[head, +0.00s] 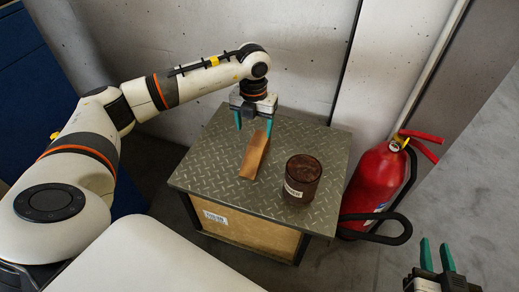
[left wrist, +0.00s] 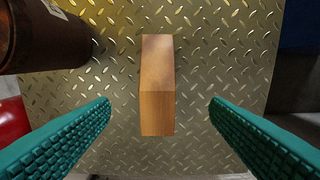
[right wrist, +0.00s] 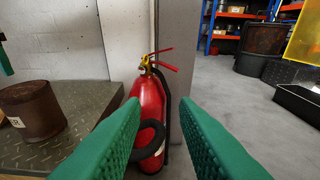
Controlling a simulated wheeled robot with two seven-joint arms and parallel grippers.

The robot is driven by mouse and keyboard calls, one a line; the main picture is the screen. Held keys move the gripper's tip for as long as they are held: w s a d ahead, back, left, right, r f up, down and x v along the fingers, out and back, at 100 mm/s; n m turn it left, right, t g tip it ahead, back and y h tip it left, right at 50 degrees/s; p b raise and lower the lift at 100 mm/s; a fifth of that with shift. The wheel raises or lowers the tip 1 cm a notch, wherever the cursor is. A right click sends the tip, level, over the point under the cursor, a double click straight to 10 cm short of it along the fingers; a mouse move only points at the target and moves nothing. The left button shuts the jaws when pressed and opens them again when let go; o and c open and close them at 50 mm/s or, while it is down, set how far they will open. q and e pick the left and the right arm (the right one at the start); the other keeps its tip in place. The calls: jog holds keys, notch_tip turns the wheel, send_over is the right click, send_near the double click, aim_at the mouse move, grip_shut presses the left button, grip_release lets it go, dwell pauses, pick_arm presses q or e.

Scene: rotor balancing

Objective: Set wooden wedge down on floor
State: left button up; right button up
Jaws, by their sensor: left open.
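The wooden wedge (head: 255,156) lies on the diamond-plate top of a low stand, left of a brown jar. In the left wrist view the wedge (left wrist: 158,85) sits between the two teal fingers, with space on both sides. My left gripper (head: 254,122) is open and empty, just above the far end of the wedge. My right gripper (head: 436,258) is at the lower right of the head view, over the floor. Its two teal fingers (right wrist: 165,125) stand apart with nothing seen between them. The grey floor (head: 480,190) shows at the right.
The stand (head: 220,190) has a metal top and a wooden side with a label. The brown jar (head: 302,180) stands on it. A red fire extinguisher (head: 376,182) stands on the floor right of it. A concrete wall (head: 300,50) is behind. Shelves (right wrist: 235,15) are far off.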

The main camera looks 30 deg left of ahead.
aim_at(255, 148)
pick_arm(q)
notch_tip(255, 148, down, 5)
jog(key=shift+r+b, duration=0.2)
jog(key=shift+b, duration=0.35)
jog(key=shift+d+f, duration=0.1)
jog(key=shift+f, duration=0.35)
notch_tip(255, 148, down, 4)
jog(key=shift+d+f+b, duration=0.1)
jog(key=shift+b, duration=0.9)
jog(key=shift+f, duration=0.2)
pick_arm(e)
notch_tip(255, 148, up, 12)
jog(key=s+a+t+y, duration=0.1)
jog(key=t+y, duration=0.2)
jog(key=t, duration=0.6)
jog(key=shift+s+a, duration=0.3)
jog(key=shift+a, duration=0.1)
pick_arm(q)
jog(key=shift+c, duration=0.2)
pick_arm(e)
jog(key=shift+r, duration=0.1)
pick_arm(q)
jog(key=c, duration=1.2)
jog(key=shift+r, duration=0.1)
